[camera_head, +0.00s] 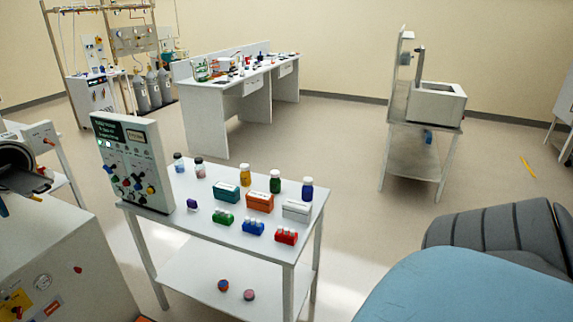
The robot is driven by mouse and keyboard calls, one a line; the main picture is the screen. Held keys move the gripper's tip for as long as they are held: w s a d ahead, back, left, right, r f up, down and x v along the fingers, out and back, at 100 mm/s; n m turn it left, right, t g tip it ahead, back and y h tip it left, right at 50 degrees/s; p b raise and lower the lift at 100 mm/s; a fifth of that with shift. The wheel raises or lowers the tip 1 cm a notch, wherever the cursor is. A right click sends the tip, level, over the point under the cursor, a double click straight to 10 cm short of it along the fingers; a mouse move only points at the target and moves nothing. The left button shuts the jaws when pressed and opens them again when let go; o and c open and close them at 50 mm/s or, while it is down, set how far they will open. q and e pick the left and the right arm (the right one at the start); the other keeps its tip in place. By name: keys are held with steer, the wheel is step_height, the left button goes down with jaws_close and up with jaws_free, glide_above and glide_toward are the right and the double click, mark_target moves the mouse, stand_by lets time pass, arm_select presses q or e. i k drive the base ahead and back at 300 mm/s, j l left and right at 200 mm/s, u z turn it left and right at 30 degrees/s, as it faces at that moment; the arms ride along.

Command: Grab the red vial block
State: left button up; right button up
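The red vial block (286,236) is a small red block with pale tops. It sits near the front right corner of a white table (180,229). The blue vial block (253,227) is just left of it, and the green vial block (222,216) is further left. A white box (297,210) stands just behind the red block. Nothing covers the red block from this view. Neither of my grippers shows in the head view.
An orange box (260,201), a teal box (227,190) and several capped bottles stand behind the blocks. A control panel (133,160) rises at the table's left end. A grey machine (65,260) is at left. A blue surface (470,285) fills the lower right.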

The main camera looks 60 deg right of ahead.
mark_target(284, 235)
steer(key=z, duration=1.45)
